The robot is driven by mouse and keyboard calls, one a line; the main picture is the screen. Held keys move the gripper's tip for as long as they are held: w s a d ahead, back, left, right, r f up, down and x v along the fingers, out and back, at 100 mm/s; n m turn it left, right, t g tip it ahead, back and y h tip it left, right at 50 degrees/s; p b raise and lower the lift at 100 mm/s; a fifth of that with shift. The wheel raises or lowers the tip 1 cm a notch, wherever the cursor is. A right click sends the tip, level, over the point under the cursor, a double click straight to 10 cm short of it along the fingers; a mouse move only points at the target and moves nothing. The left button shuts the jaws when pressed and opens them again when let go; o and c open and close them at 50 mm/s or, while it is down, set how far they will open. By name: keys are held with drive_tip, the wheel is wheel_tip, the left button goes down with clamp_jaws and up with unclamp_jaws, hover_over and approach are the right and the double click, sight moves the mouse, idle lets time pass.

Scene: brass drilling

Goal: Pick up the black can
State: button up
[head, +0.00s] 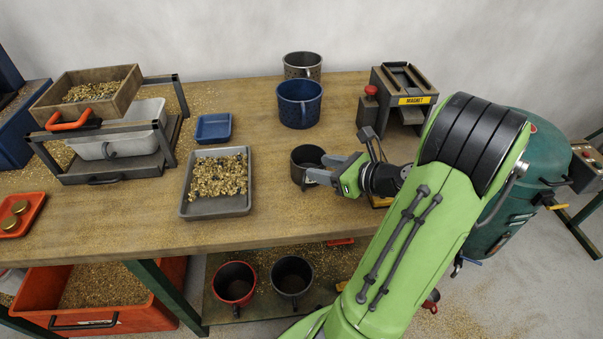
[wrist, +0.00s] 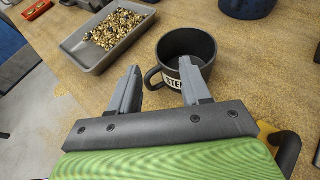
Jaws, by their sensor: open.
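The black can (head: 306,158) stands upright on the wooden workbench, just beyond my fingertips. In the wrist view the black can (wrist: 185,48) is an open-topped mug with a handle on its left and a white label that is partly covered by my right finger. My gripper (head: 331,168) reaches in from the right in the head view, and its fingers are open. Nothing is held. I cannot tell whether a finger touches the can.
A grey tray of brass chips (head: 219,208) lies left of the can. A blue mug (head: 299,112) and a grey mug (head: 302,66) stand behind it. A magnet device (head: 408,106) is at the back right. The bench between tray and can is clear.

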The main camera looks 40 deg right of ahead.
sight(293, 163)
drive_tip(key=b+x, duration=0.3)
drive_tip(key=x, duration=0.6)
drive_tip(key=shift+d+f, duration=0.1)
drive_tip(key=shift+d, duration=0.05)
drive_tip(key=shift+s, duration=0.1)
clamp_jaws()
